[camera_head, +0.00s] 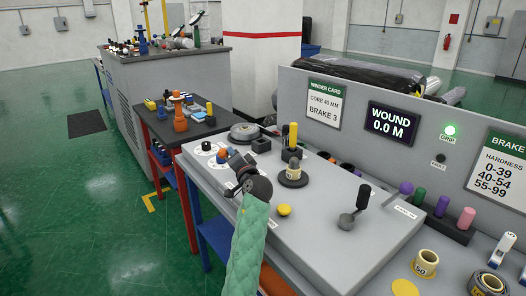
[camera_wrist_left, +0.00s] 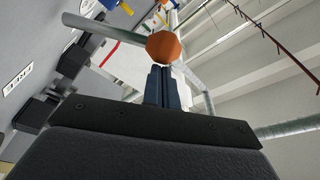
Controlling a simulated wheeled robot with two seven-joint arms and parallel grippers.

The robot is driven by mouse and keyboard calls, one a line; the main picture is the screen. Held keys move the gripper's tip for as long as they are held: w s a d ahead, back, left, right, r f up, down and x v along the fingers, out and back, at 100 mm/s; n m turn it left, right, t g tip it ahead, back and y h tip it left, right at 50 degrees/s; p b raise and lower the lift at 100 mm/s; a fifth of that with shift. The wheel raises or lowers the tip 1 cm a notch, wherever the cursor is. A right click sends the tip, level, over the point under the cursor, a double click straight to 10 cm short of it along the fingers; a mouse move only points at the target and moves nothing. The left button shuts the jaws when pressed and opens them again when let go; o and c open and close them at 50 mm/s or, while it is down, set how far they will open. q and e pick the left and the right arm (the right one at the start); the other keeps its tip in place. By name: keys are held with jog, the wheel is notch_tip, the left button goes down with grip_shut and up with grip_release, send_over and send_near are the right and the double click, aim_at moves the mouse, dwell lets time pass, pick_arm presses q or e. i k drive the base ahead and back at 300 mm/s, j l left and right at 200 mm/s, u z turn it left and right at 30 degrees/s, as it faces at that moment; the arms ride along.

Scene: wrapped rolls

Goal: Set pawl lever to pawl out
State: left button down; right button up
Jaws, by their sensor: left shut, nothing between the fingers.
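My left arm, in a green quilted sleeve, reaches over the left part of the grey console (camera_head: 330,240). My left gripper (camera_head: 232,156) is beside the small black knobs and round white dials (camera_head: 206,146) there. In the left wrist view its two fingers (camera_wrist_left: 162,87) are shut with nothing between them. An orange knob-like end (camera_wrist_left: 163,46) appears just beyond the fingertips; I cannot tell if they touch. A lever with a black grip (camera_head: 363,197) stands tilted on the console's right part. I cannot tell which control is the pawl lever. My right gripper is not in view.
A yellow-handled post (camera_head: 293,136), a roll on a black disc (camera_head: 293,172) and a yellow button (camera_head: 284,210) stand near my left gripper. A panel with a "WOUND 0.0 M" display (camera_head: 391,123) runs behind. A dark bench (camera_head: 178,133) with tools is at left.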

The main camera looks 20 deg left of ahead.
aim_at(407, 188)
jog(key=k+l, duration=0.3)
jog(key=l, duration=0.15)
jog(key=k+l, duration=0.3)
jog(key=l, duration=0.15)
